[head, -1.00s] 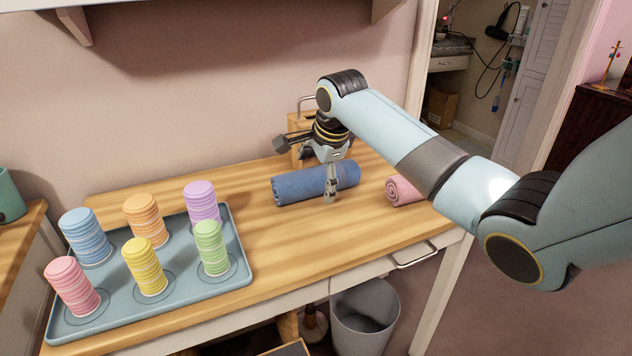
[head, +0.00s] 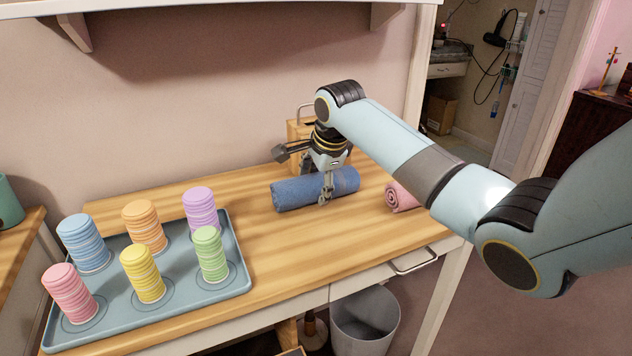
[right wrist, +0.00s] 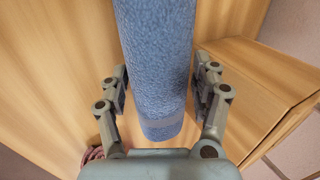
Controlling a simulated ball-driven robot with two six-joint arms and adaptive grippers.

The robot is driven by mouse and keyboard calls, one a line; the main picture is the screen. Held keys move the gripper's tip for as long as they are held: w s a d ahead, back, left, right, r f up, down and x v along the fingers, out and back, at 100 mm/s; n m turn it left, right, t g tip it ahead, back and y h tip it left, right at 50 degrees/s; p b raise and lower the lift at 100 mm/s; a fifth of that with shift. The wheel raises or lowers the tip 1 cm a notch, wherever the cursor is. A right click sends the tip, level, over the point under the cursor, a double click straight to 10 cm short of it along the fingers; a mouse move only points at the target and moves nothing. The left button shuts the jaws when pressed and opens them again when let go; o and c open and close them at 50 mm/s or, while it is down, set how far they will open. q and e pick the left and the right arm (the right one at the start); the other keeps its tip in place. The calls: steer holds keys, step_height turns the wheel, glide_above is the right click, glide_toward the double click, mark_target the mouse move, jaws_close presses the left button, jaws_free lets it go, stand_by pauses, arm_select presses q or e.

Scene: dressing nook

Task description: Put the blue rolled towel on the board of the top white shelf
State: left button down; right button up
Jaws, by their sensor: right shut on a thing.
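The blue rolled towel (head: 290,193) lies on its side on the wooden table, in the middle of the head view. My right gripper (head: 326,194) reaches down over it and is shut on it. In the right wrist view the towel (right wrist: 157,60) runs between the two fingers of the right gripper (right wrist: 161,95), one on each side. I cannot tell any gap under the towel. A white shelf (head: 240,6) on the wall shows at the top edge of the head view, with its upper board surface out of sight. My left gripper is not in view.
A pink rolled towel (head: 399,197) lies right of the blue one, partly behind my arm. A wooden box with a handle (head: 298,131) stands close behind the gripper. A blue-grey tray (head: 190,300) with several colored stacks fills the table's left. A grey bin (head: 364,322) stands below.

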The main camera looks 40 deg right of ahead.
mark_target(317, 174)
step_height(317, 174, up, 5)
steer(key=shift+w+f+p, duration=0.1)
steer(key=shift+f+p, duration=0.1)
steer(key=shift+p, duration=0.4)
steer(key=s+d+r+p, duration=0.3)
steer(key=s+r, duration=0.3)
steer(key=s, duration=0.5)
steer(key=shift+s+d+r, duration=0.15)
steer(key=shift+d+r, duration=0.05)
steer(key=shift+d, duration=0.1)
